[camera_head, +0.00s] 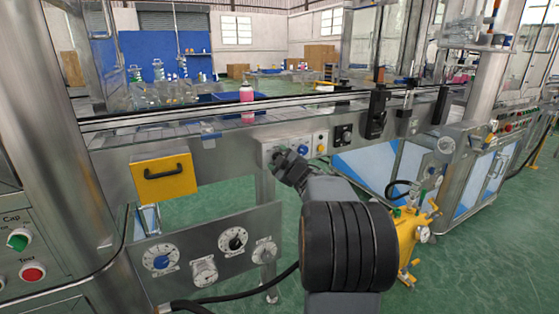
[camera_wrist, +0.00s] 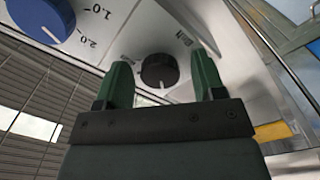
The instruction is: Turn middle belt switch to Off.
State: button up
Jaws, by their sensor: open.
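The black round switch knob (camera_wrist: 159,71) sits on a pale panel in the wrist view, with small printed labels around it that are too small to read surely. A white mark shows at its lower edge; I cannot tell which setting it points to. My gripper (camera_wrist: 163,80) is open, with one green finger on each side of the knob in the picture. I cannot tell whether the fingers touch it. In the head view my gripper (camera_head: 283,157) is at the control panel (camera_head: 267,146) under the conveyor and hides the black knob.
A blue dial (camera_wrist: 42,18) with printed numbers is beside the black knob; it also shows in the head view (camera_head: 303,149). A yellow drawer box (camera_head: 164,176) hangs to the left. A pink bottle (camera_head: 247,105) stands on the belt above. A yellow device (camera_head: 411,235) stands at the lower right.

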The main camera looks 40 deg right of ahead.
jog(key=shift+s, duration=0.1)
jog(key=s+a+p, duration=0.2)
jog(key=s+p, duration=0.1)
jog(key=s, duration=1)
jog(key=shift+s, duration=0.25)
jog(key=a+r+m+g+h+p, duration=0.3)
jog(key=a+r+m+g+p, duration=0.3)
jog(key=r+p, duration=0.75)
jog(key=s+a+r+m+g+y+p, duration=0.1)
jog(key=s+a+g+y+p, duration=0.2)
jog(key=s+a+p, duration=0.3)
jog(key=s+a+r+m+g+y+p, duration=0.1)
jog(key=s+a+g+p, duration=0.4)
jog(key=a+p, duration=0.5)
jog(key=a+r+y, duration=0.1)
jog(key=a, duration=0.2)
jog(key=shift+s+a+r+y, duration=0.2)
jog(key=shift+s+r+y, duration=0.1)
jog(key=shift+s+y, duration=0.1)
jog(key=shift+c, duration=0.4)
